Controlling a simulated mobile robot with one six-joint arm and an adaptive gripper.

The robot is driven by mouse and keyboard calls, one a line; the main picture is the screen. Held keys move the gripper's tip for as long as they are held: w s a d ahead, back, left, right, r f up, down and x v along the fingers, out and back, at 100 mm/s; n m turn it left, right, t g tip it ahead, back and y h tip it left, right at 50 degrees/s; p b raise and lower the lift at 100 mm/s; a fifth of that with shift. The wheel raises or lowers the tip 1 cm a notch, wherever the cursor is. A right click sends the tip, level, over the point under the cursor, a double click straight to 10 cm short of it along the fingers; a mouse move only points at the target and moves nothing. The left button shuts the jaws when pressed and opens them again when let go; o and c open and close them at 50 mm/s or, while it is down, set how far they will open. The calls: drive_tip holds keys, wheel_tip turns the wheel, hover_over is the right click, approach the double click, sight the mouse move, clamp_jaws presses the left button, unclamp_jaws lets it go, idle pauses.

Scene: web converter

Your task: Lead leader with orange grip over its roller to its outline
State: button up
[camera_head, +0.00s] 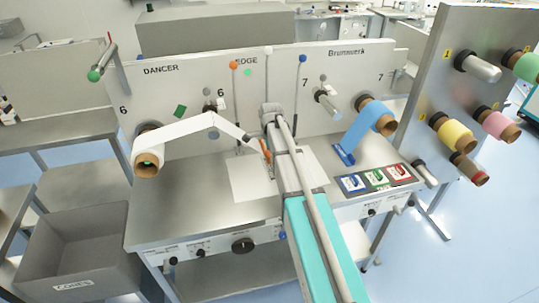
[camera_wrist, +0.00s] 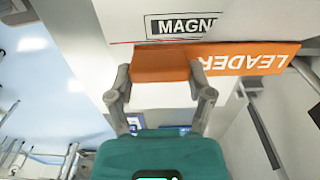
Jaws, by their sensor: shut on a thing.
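An orange strip reading LEADER (camera_wrist: 250,59) extends to the right of the grip. A white surface with a boxed, partly hidden MAGN label (camera_wrist: 185,26) lies beyond it. In the head view my arm hides part of the grip area; I cannot make out the outline.
A blue web with a blue grip (camera_head: 344,155) hangs at the right. Colour cards (camera_head: 376,179) lie at the front right. A grey cores bin (camera_head: 78,232) stands front left, and a roll rack (camera_head: 455,95) stands right.

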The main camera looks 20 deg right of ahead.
drive_tip(key=b, duration=0.5)
hover_over(272, 178)
drive_tip(key=shift+w+f, duration=0.1)
drive_tip(key=shift+f, duration=2.45)
drive_tip(key=shift+f+b, duration=1.95)
drive_tip(key=shift+f, duration=0.2)
drive_tip(key=shift+f+b, duration=0.3)
drive_tip(key=o, duration=1.2)
drive_tip(key=shift+r, duration=0.2)
wheel_tip(272, 178, up, 6)
drive_tip(key=p, duration=0.6)
drive_tip(key=shift+f, duration=0.25)
drive_tip(key=a+r+p, duration=0.4)
drive_tip(key=r+p, duration=0.7)
drive_tip(key=a+r+p, duration=0.4)
drive_tip(key=r+p, duration=0.8)
drive_tip(key=shift+w+a+r, duration=0.15)
drive_tip(key=shift+a, duration=0.05)
